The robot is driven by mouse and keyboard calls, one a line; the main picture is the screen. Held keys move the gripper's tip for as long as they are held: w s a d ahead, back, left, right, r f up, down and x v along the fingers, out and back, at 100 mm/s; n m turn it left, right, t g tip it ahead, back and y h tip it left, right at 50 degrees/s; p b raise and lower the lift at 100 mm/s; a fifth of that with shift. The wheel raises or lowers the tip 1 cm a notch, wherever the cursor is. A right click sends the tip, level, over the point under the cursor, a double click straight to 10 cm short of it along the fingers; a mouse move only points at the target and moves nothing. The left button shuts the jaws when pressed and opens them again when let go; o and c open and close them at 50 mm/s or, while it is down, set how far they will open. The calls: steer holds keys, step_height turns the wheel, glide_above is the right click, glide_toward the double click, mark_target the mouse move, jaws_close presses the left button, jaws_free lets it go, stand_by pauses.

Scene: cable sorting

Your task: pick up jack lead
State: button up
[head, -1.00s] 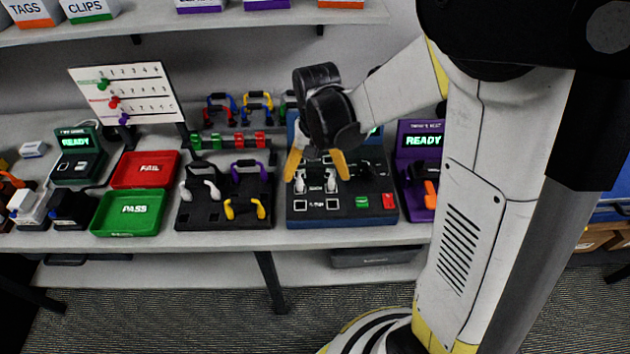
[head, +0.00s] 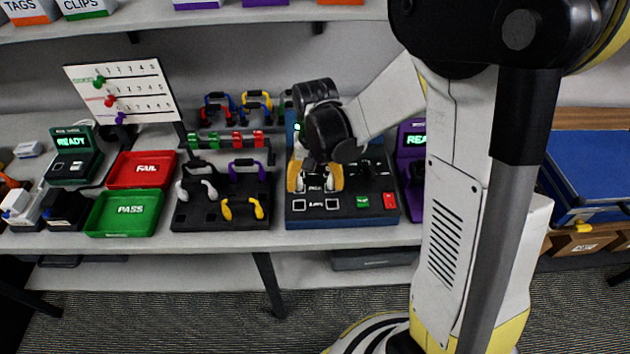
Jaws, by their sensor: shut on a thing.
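My gripper (head: 315,180) reaches down over the dark blue tester (head: 343,212) in the middle of the bench. Its two yellow fingers are shut on a lead with white ends (head: 329,184), taken to be the jack lead. The fingers and wrist hide most of the lead, and I cannot tell whether its ends still touch the tester's sockets.
A black tray (head: 215,222) with white, purple and yellow leads lies to the left. Beyond it are a green PASS tray (head: 132,227) and a red FAIL tray (head: 145,180). A purple tester (head: 411,150) stands to the right. A shelf (head: 200,24) hangs above.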

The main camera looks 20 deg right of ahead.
steer(key=shift+r, duration=0.55)
steer(key=r, duration=0.1)
steer(key=r+p, duration=0.1)
steer(key=s+r+p, duration=0.1)
steer(key=r, duration=0.1)
steer(key=shift+d, duration=0.35)
steer(key=s+d+r+p, duration=0.6)
steer(key=s+r, duration=0.2)
steer(key=r, duration=0.1)
steer(key=shift+s, duration=0.25)
steer(key=shift+f, duration=0.15)
